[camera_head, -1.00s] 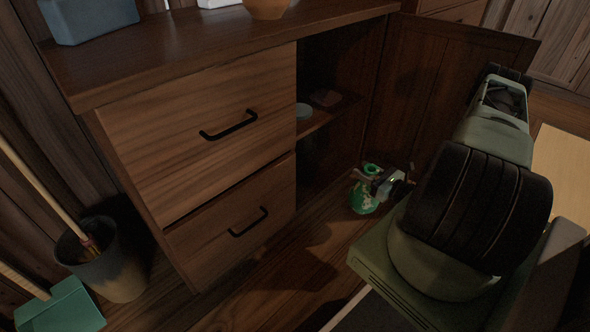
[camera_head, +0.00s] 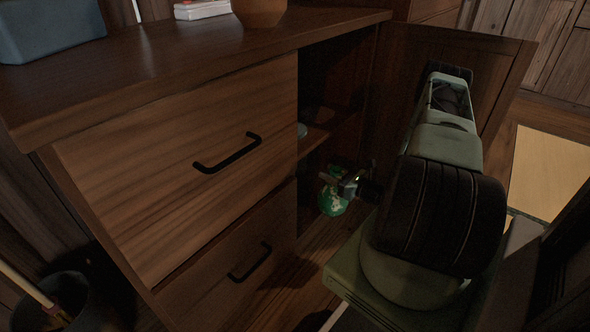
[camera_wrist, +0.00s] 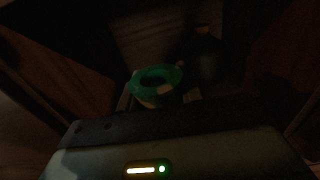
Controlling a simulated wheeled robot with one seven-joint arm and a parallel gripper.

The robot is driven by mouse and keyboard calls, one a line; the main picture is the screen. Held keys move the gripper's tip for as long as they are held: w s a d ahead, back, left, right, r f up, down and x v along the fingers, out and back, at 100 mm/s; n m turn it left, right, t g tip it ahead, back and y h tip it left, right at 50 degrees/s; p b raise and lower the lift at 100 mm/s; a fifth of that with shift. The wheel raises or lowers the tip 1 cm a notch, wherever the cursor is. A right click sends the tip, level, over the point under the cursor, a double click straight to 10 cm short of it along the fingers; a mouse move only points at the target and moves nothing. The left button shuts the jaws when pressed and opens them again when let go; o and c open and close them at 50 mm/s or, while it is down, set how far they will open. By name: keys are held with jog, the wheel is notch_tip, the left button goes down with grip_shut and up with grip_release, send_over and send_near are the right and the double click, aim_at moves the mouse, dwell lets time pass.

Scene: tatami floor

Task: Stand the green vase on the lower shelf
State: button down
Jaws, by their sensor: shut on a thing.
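The green vase (camera_head: 333,201) has pale markings and is held roughly upright at the open front of the cabinet. My gripper (camera_head: 338,180) is shut on it near its upper part. In the wrist view the vase (camera_wrist: 154,84) shows its round open mouth, with my gripper (camera_wrist: 160,98) around it in deep shadow. The cabinet's lower shelf space lies behind the vase and is very dark. The middle shelf board (camera_head: 326,132) shows above the vase. How far the vase is inside the opening is hard to tell.
The open cabinet door (camera_head: 400,75) stands to the right, close to my arm. Drawers with black handles (camera_head: 228,153) are on the left. A dark rounded thing (camera_wrist: 207,60) stands inside the cabinet behind the vase. A bin (camera_head: 55,300) stands at lower left.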

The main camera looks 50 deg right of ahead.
jog(key=w+a+f+b, duration=0.1)
jog(key=w+b, duration=0.7)
jog(key=w, duration=0.5)
jog(key=shift+w+f, duration=0.25)
jog(key=shift+w, duration=0.05)
jog(key=c, duration=0.9)
grip_release()
jog(key=shift+s, duration=0.1)
